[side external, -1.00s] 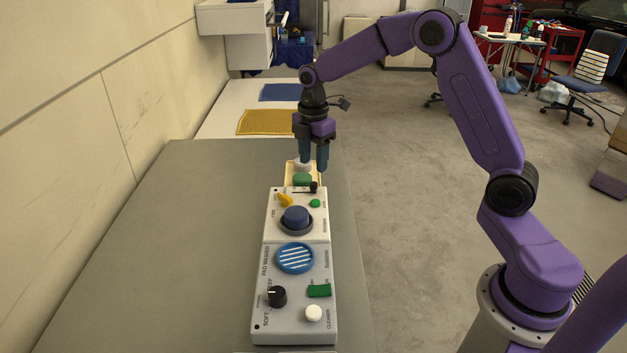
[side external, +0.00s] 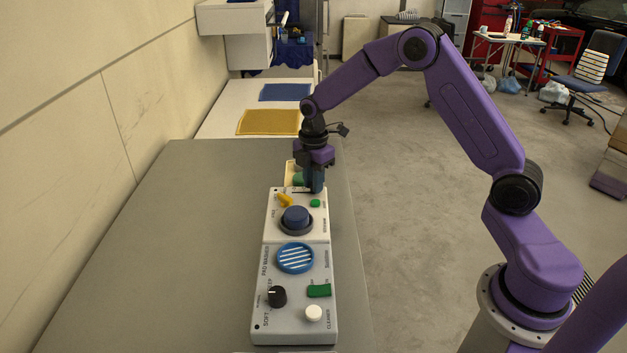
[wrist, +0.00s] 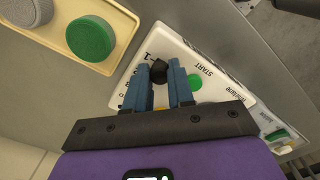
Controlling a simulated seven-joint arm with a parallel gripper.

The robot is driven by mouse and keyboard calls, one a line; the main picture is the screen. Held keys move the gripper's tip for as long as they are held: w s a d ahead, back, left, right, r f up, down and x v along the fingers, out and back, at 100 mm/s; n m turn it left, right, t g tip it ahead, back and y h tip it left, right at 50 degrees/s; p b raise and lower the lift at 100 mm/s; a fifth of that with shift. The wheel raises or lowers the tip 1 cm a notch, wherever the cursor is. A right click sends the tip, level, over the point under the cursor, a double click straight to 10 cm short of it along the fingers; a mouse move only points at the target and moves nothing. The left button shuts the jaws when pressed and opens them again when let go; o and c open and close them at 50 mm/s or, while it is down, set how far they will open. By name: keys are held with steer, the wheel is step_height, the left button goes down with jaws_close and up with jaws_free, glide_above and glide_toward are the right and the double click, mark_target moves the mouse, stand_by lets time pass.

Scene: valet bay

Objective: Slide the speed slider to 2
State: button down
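The speed slider's black knob (wrist: 159,71) is in the wrist view, beside a printed "1" at one end of the scale. The other scale marks are partly hidden by a finger. My gripper (wrist: 159,68) has its two blue fingers on either side of the knob, closed in against it. In the side external view my gripper (side external: 314,190) is down at the far end of the white control panel (side external: 322,226), and its fingers hide the knob there.
A green START button (wrist: 194,82) is close to my right finger. Behind is a cream tray with a green disc (wrist: 90,38). The grey table is clear at left.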

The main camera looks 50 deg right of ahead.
steer(key=shift+w+a, duration=0.9)
steer(key=shift+a, duration=0.05)
steer(key=c, duration=1)
jaws_free()
step_height(320, 180, up, 18)
steer(key=shift+f, duration=0.25)
